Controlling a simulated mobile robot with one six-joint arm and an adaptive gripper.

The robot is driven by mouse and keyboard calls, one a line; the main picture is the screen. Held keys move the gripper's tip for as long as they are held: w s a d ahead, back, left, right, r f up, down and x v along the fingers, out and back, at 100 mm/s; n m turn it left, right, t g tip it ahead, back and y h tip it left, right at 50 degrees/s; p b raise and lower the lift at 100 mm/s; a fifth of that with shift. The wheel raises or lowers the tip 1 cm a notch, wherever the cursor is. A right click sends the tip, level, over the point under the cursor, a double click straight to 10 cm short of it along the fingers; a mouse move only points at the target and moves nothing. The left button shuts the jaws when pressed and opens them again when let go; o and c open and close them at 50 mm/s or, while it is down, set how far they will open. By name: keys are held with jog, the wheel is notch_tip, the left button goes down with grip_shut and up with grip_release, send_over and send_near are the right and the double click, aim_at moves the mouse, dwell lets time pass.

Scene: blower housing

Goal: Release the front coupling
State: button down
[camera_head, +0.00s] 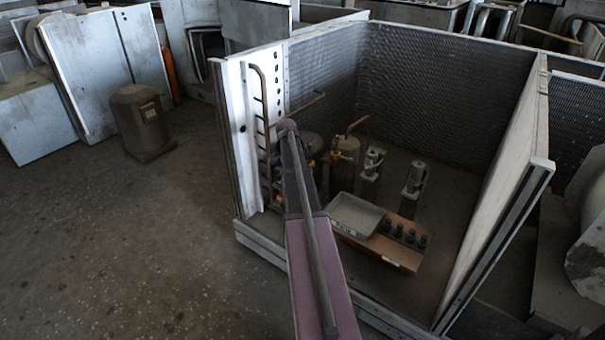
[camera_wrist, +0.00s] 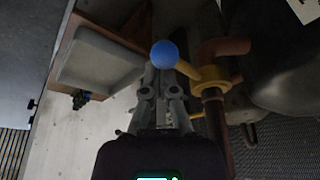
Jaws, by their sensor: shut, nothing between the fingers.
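In the wrist view my gripper (camera_wrist: 165,75) is shut and empty. Its fingertips are close to a blue ball knob (camera_wrist: 164,54), which hides part of them; I cannot tell whether they touch. The knob is on the end of a yellow lever (camera_wrist: 188,71). The lever runs to a yellow fitting (camera_wrist: 215,87) on a brown pipe (camera_wrist: 226,47). In the head view yellow and red fittings (camera_head: 342,156) show inside the housing, beyond my arm. Which part is the front coupling I cannot tell.
A grey tray (camera_head: 355,216) and a brown board with several dark knobs (camera_head: 398,259) lie to the right of my arm. Two grey upright units (camera_head: 373,161) (camera_head: 415,177) stand behind. Mesh-lined walls (camera_head: 430,90) enclose the space. A dark rounded vessel (camera_wrist: 285,60) is close at the right.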

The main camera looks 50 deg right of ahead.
jog(key=shift+d, duration=0.15)
notch_tip(320, 180, up, 9)
jog(key=p, duration=0.8)
jog(key=shift+s+d+p, duration=0.2)
jog(key=shift+s+p, duration=0.15)
jog(key=shift+p, duration=0.05)
dwell(0.3)
jog(key=shift+a+f, duration=0.1)
dwell(0.6)
